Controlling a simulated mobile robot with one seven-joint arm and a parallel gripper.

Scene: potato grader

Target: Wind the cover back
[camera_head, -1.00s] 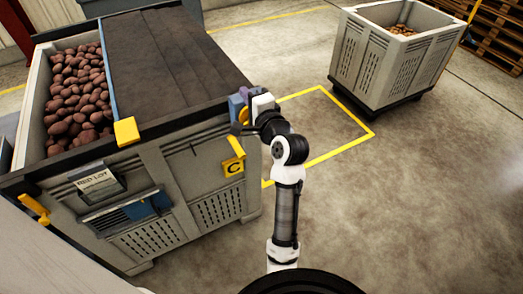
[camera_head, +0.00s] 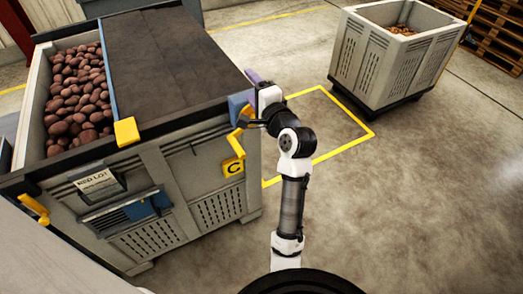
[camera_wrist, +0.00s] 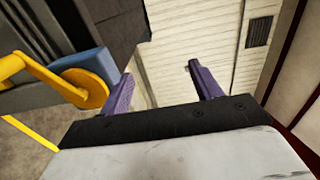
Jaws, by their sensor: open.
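The dark cover (camera_head: 165,55) lies over the right part of the potato bin (camera_head: 190,165), with a blue bar along its left edge. Potatoes (camera_head: 75,105) show in the open left part. A yellow crank (camera_head: 240,133) with a blue mount (camera_head: 239,103) sits at the bin's front right corner. In the wrist view the yellow crank wheel (camera_wrist: 83,88) and blue mount (camera_wrist: 93,62) are just left of my gripper (camera_wrist: 163,88). Its purple fingers are apart with nothing between them. In the head view my gripper (camera_head: 254,77) is at the right of the crank, partly hidden by the wrist.
A second grey crate (camera_head: 385,68) with some potatoes stands at the back right on a dark base. Wooden pallets (camera_head: 500,35) are behind it. A yellow floor outline (camera_head: 340,152) surrounds clear floor right of the bin.

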